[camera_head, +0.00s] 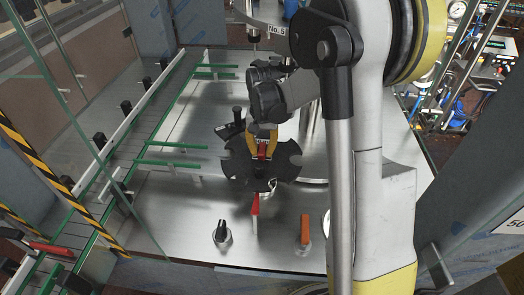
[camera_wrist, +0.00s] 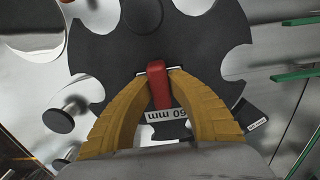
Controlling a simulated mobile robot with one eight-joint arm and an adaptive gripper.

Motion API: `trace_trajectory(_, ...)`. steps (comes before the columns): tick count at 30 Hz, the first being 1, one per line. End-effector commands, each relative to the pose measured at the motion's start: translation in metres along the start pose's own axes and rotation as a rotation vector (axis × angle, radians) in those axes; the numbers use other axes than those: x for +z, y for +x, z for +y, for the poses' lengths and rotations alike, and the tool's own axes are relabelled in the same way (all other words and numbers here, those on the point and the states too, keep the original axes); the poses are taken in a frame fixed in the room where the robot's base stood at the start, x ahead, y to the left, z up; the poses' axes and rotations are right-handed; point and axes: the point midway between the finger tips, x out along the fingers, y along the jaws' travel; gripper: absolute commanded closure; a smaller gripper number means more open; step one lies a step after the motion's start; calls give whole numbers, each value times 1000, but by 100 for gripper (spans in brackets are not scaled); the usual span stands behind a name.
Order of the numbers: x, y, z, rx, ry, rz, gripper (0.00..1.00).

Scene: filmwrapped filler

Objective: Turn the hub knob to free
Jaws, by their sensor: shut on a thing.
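The hub knob (camera_head: 263,150) is a red bar at the centre of a dark, notched star wheel (camera_head: 236,168). My gripper (camera_head: 262,154) comes down over the wheel with its two yellow fingers shut on the knob. In the wrist view the knob (camera_wrist: 159,90) stands between the fingertips (camera_wrist: 158,73), with one finger on each side. The wheel (camera_wrist: 105,55) fills much of that view, and a "60 mm" label (camera_wrist: 165,114) shows close to the knob. Whether the knob stands at free or locked cannot be read.
A black knob (camera_head: 222,233), a red handle (camera_head: 255,205) and an orange knob (camera_head: 305,230) stand along the front of the steel deck (camera_head: 180,215). Green guide rails (camera_head: 170,164) and a glass panel lie to the left. My arm hides much of the right side.

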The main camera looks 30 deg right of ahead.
Motion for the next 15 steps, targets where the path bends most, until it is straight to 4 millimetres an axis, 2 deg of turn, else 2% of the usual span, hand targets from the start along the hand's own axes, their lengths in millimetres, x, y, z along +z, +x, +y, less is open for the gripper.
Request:
trace_trajectory(8,0,2,0,0,-117,0,100)
trace_trajectory(15,0,2,0,0,-320,0,100)
